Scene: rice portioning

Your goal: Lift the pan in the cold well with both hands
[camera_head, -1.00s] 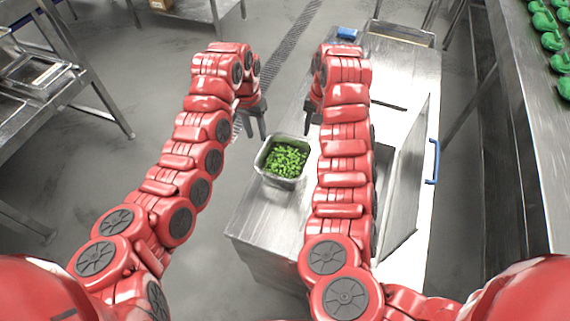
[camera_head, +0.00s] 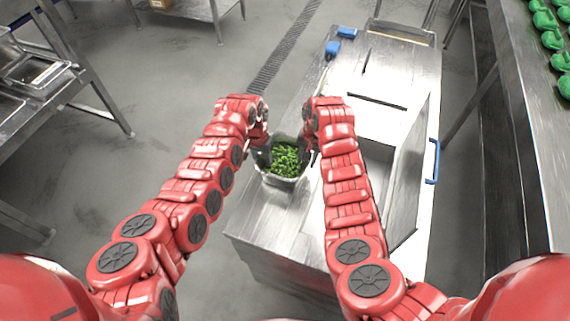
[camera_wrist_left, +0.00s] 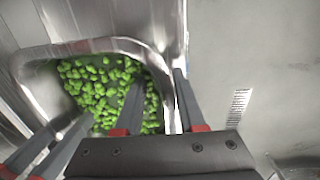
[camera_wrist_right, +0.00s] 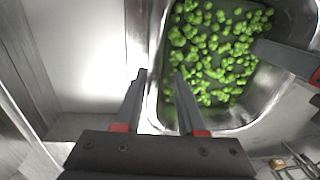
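A steel pan (camera_head: 279,181) of green pieces (camera_head: 285,160) is at the left edge of the steel counter in the head view. My left gripper (camera_head: 264,160) is at the pan's left side, and my right gripper (camera_head: 303,158) is at its right side. In the left wrist view, the left fingers (camera_wrist_left: 160,85) are apart, one on each side of the pan rim (camera_wrist_left: 105,45). In the right wrist view, the right fingers (camera_wrist_right: 161,75) also straddle the rim (camera_wrist_right: 153,100), with visible gaps. How deep the pan sits is unclear.
The steel counter (camera_head: 262,215) has an open recess (camera_head: 378,160) right of my right arm and a blue handle (camera_head: 433,160) on its right side. Blue items (camera_head: 332,49) lie at its far end. A steel table (camera_head: 535,150) with green items stands at right.

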